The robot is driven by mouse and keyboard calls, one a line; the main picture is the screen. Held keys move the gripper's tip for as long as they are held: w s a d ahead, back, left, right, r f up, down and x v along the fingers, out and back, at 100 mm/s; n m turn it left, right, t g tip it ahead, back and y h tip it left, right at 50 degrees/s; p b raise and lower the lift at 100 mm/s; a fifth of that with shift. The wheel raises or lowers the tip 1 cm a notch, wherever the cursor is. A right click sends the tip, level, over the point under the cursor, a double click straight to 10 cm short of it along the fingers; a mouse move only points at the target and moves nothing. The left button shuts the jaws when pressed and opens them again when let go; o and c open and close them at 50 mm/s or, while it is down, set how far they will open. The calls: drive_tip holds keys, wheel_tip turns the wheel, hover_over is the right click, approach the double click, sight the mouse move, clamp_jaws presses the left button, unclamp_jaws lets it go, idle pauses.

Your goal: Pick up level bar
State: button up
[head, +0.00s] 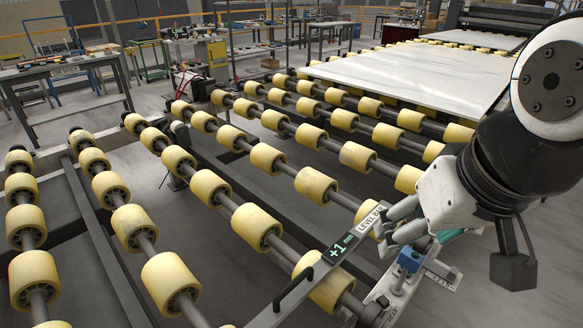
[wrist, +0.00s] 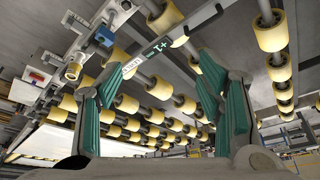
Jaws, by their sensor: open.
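The level bar (head: 338,250) is a long, thin grey bar with a black handle, a dark display reading "+1 mm" and a white "LEVEL BAR" label. It lies slantwise over the yellow rollers at the lower middle of the head view. My gripper (head: 390,230) is open at the bar's upper right end, close to the label; its fingers partly hide that end. In the wrist view the bar (wrist: 150,52) shows beyond and between my open fingertips (wrist: 158,64), with its label and display visible. Nothing is held. Whether a finger touches the bar is unclear.
Rows of yellow rollers (head: 266,157) on dark shafts fill the middle. A pale stone slab (head: 420,72) lies on the rollers behind. A blue clamp-like block (head: 410,259) on a metal rail stands just below my gripper. A workbench (head: 62,68) stands far left.

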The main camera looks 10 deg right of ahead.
drive_tip(key=w+a+f+m+g, duration=0.1)
drive_tip(key=w+f+m+g, duration=0.15)
drive_tip(key=w, duration=0.65)
drive_tip(key=m+g, duration=0.2)
drive_tip(key=m, duration=0.5)
hover_over(325, 263)
drive_tip(key=f, duration=2.9)
drive_tip(key=shift+s+d+f, duration=0.1)
drive_tip(key=shift+d+f, duration=0.1)
drive_tip(key=shift+d, duration=0.05)
drive_tip(key=shift+a+f+p, duration=0.2)
drive_tip(key=shift+f+p, duration=0.3)
drive_tip(key=shift+f, duration=2.1)
drive_tip(key=shift+c, duration=0.2)
clamp_jaws()
